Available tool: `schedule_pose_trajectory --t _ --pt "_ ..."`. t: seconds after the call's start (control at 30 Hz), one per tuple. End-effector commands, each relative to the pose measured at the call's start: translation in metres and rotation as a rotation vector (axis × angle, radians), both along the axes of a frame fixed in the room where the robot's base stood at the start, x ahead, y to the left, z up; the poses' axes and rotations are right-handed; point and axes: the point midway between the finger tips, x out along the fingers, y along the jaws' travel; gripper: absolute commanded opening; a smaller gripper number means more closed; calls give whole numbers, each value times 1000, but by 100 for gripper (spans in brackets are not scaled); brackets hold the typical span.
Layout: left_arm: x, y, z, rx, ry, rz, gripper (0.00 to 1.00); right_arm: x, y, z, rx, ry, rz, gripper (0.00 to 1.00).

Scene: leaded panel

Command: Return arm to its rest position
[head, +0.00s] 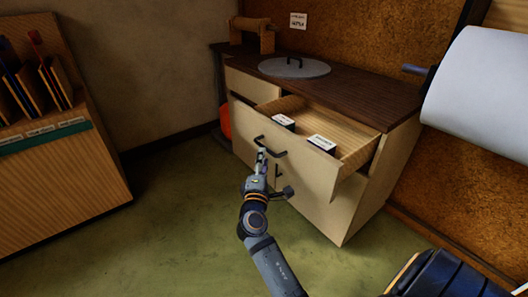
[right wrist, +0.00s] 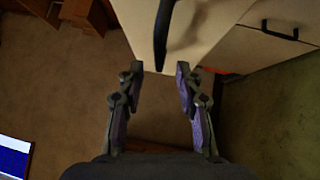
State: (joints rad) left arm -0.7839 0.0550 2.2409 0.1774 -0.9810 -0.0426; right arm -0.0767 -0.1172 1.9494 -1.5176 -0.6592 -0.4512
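My right gripper (head: 262,158) reaches up to the front of the pulled-out top drawer (head: 295,170) of a cabinet. In the right wrist view its two fingers (right wrist: 160,78) are spread apart with nothing gripped. The drawer's dark bar handle (head: 270,147) is right at the fingertips in the head view. In the right wrist view the handle (right wrist: 164,35) runs down from the top, and its lower end shows between or just beyond the fingertips. I cannot tell whether they touch. My left gripper is in neither view.
The open drawer holds two small dark boxes with white labels (head: 322,143). A round grey lid (head: 294,67) lies on the dark cabinet top (head: 350,90). A white roll (head: 480,95) is at the right, a wooden rack (head: 60,180) at the left. Green floor (head: 170,230) between is clear.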

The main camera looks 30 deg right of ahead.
Motion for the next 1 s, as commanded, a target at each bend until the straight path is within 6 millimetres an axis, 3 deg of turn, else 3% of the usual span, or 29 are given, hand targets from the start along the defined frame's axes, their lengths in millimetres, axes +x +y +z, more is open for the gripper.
schedule_pose_trajectory --t 0.17,0.7,0.77,0.83,1.0 --pt "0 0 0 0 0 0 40 -12 10 -2 1 0 -1 36" --pt "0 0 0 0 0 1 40 -15 9 -9 26 3 3 36" --pt "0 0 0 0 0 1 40 -21 6 -26 98 11 10 36" --pt "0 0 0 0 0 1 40 -37 2 -63 259 28 18 36" --pt "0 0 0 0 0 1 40 -104 17 -179 841 109 -8 36"
